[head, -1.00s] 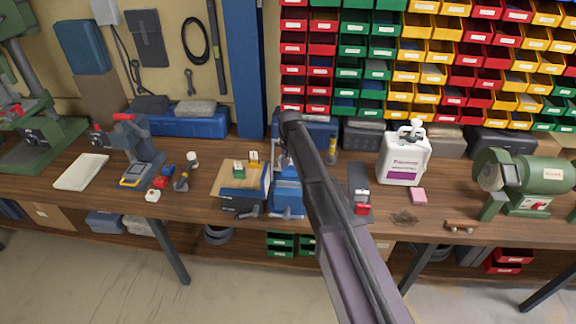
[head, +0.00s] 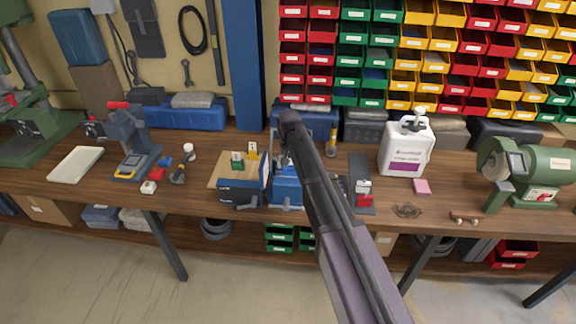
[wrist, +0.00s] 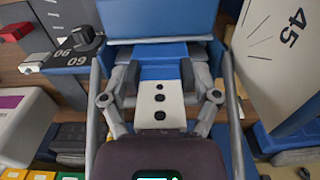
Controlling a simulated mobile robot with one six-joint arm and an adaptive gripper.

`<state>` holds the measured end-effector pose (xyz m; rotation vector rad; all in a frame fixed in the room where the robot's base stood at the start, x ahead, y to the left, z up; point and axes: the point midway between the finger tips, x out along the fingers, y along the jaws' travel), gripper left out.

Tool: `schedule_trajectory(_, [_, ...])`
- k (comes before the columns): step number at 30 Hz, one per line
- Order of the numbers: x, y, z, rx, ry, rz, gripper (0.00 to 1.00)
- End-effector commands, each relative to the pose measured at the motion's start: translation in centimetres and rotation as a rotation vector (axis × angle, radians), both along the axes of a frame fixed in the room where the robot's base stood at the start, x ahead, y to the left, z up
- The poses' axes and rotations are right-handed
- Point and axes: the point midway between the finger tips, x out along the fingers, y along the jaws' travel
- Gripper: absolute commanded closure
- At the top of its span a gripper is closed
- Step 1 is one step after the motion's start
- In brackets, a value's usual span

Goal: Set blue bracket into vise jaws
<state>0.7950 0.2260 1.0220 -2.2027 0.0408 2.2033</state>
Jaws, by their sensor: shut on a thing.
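In the wrist view my gripper (wrist: 159,76) has its two dark finger pads on either side of a blue piece, the blue bracket (wrist: 158,72), and is shut on it. A pale plate with three dark holes shows below the bracket in that view. A wide blue block, which looks like part of the vise (wrist: 158,20), lies just beyond the bracket; I cannot tell whether they touch. In the head view the blue vise (head: 287,188) stands near the bench's front edge, partly behind my arm.
A board marked 45 (wrist: 290,60) stands close on the right in the wrist view. A wooden board (head: 226,169) with small blocks lies left of the vise. A red-and-grey fixture (head: 362,190) and a white jug (head: 405,150) stand to the right.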

Motion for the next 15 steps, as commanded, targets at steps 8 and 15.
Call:
schedule_trajectory(8, [0.0, 0.1, -1.6, 0.0, 0.0, 0.001, 0.74])
schedule_trajectory(15, [0.0, 0.1, -1.8, 0.0, 0.0, 0.001, 0.74])
